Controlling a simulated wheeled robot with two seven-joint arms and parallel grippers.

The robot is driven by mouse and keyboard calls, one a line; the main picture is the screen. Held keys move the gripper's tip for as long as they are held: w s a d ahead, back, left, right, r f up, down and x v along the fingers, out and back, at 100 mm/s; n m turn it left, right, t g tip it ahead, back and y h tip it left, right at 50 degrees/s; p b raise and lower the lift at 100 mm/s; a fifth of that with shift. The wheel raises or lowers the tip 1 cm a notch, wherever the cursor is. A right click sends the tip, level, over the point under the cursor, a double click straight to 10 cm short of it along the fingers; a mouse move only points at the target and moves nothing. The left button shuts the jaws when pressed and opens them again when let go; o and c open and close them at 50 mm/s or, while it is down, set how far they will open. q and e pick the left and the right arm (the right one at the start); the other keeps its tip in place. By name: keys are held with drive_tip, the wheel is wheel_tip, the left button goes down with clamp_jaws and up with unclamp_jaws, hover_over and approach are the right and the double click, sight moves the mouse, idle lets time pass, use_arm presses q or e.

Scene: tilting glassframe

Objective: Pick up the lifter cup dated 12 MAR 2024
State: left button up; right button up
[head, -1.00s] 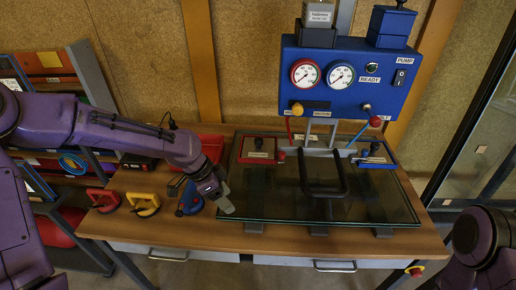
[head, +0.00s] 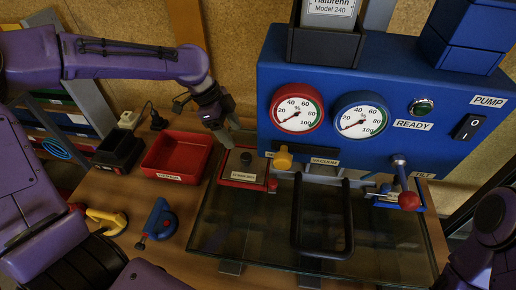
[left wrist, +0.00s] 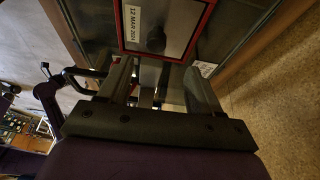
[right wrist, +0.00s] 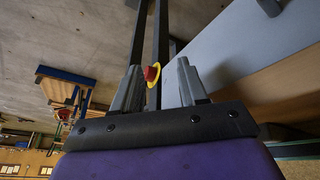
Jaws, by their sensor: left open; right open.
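The lifter cup (head: 231,182) is a red-edged square pad with a dark knob, at the back left of the glass pane (head: 260,230). In the left wrist view the cup (left wrist: 194,48) shows its label, which reads 12 MAR 2024. My left gripper (head: 229,134) is above and just behind the cup, apart from it. In its wrist view the left gripper (left wrist: 157,72) is open and empty, with the cup beyond its fingertips. My right gripper (right wrist: 158,75) is open and empty in its own wrist view, away from the cup.
A blue panel (head: 300,150) with gauges stands close right of the cup. A dark handle (head: 297,225) rises over the glass, and a blue cup (head: 418,207) sits at its right. A red bin (head: 150,175), blue suction tool (head: 158,222) and yellow tool (head: 105,220) are at left.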

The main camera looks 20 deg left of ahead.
sight(246, 156)
use_arm(q)
drive_tip(key=x, duration=0.4)
drive_tip(key=shift+s+d, duration=0.15)
drive_tip(key=shift+s, duration=0.2)
drive_tip(key=shift+s+d+f+p, duration=0.15)
drive_tip(key=shift+s+p, duration=0.15)
drive_tip(key=shift+p, duration=0.05)
drive_tip(key=x, duration=0.3)
drive_tip(key=w+p+x, duration=0.1)
drive_tip(key=x, duration=0.1)
drive_tip(key=shift+w+f, duration=0.1)
drive_tip(key=shift+f, duration=0.25)
drive_tip(key=shift+s+d+r, duration=0.1)
drive_tip(key=shift+s, duration=0.25)
drive_tip(key=c, duration=0.3)
clamp_jaws()
use_arm(e)
wheel_tip(246, 156, up, 2)
drive_tip(key=shift+r, duration=0.1)
